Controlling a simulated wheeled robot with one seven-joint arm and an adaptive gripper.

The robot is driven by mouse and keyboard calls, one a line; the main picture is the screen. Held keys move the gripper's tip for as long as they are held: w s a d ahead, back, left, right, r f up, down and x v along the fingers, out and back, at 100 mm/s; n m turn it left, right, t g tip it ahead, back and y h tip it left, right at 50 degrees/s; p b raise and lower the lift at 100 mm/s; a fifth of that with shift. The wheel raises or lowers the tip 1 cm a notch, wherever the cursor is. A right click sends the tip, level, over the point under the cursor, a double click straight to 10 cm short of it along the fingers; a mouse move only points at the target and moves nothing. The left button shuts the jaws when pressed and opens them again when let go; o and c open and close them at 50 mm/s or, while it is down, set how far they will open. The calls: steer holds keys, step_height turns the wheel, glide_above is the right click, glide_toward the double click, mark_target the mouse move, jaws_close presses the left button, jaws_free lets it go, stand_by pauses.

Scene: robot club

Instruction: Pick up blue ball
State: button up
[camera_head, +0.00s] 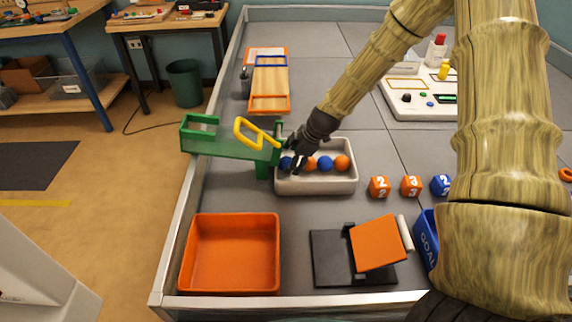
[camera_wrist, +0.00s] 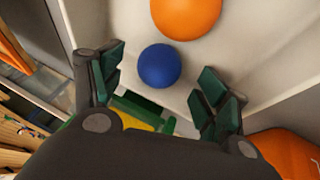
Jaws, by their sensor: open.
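A white tray (camera_head: 316,187) holds a row of blue and orange balls. One blue ball (camera_head: 325,163) lies between orange balls, and another blue ball (camera_head: 286,163) is at the left end, partly hidden by my gripper (camera_head: 297,160). An orange ball (camera_head: 342,163) is at the right end. In the wrist view, my gripper (camera_wrist: 160,88) is open and empty, pointing down into the tray. A blue ball (camera_wrist: 159,66) shows between and just beyond the fingertips. An orange ball (camera_wrist: 186,14) lies beside it. I cannot tell whether a finger touches the blue ball.
A green stand (camera_head: 225,143) with a yellow handle (camera_head: 255,134) is close to the tray's left end. An orange bin (camera_head: 231,254) and a black base with an orange plate (camera_head: 376,243) are in front. Numbered cubes (camera_head: 410,186) sit right of the tray.

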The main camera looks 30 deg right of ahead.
mark_target(290, 160)
steer(key=shift+x, duration=1.55)
steer(key=shift+d, duration=0.1)
steer(key=c, duration=1.1)
